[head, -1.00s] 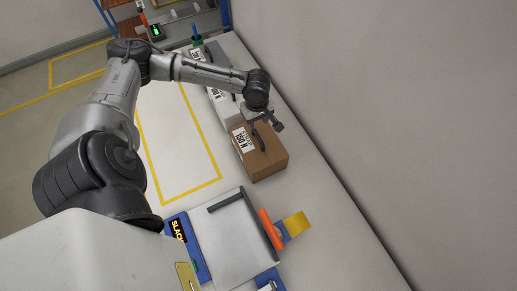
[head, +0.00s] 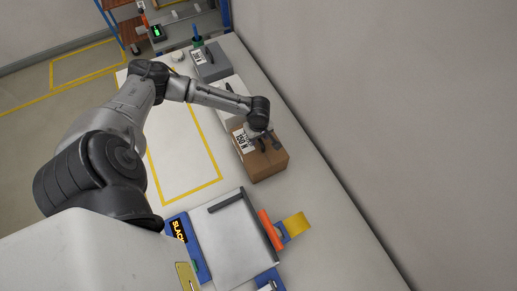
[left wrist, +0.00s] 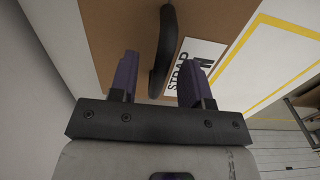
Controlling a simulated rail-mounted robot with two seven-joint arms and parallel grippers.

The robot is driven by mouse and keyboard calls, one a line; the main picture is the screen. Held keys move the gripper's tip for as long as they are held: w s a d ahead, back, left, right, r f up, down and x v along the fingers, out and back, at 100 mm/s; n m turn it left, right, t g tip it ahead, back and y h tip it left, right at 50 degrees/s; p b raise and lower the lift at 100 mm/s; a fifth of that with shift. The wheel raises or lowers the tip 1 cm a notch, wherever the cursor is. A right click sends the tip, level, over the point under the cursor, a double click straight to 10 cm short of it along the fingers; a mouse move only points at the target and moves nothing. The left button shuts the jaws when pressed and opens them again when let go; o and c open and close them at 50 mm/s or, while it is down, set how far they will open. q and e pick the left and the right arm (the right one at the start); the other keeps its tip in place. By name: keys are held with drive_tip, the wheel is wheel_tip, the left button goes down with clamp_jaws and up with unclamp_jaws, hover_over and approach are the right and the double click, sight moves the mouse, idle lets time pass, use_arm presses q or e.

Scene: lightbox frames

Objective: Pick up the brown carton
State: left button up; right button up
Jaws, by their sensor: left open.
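The brown carton (head: 262,161) stands on the white table near the wall, with a white printed label on one face. In the left wrist view the carton's top (left wrist: 118,25) carries a black strap handle (left wrist: 163,52) and a white label (left wrist: 196,66). My left gripper (head: 268,142) is over the carton's top in the head view. In the left wrist view its two purple fingers (left wrist: 158,72) are open, with the lower part of the handle between them. I cannot tell whether the fingers touch it. My right gripper is not in view.
A white box (head: 228,98) and a grey box (head: 211,66) stand behind the carton. A yellow-outlined area (head: 187,160) is clear. The wall rises close on the right.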

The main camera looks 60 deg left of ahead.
use_arm(q)
drive_tip(key=shift+f, duration=0.1)
clamp_jaws()
idle(0.4)
idle(1.0)
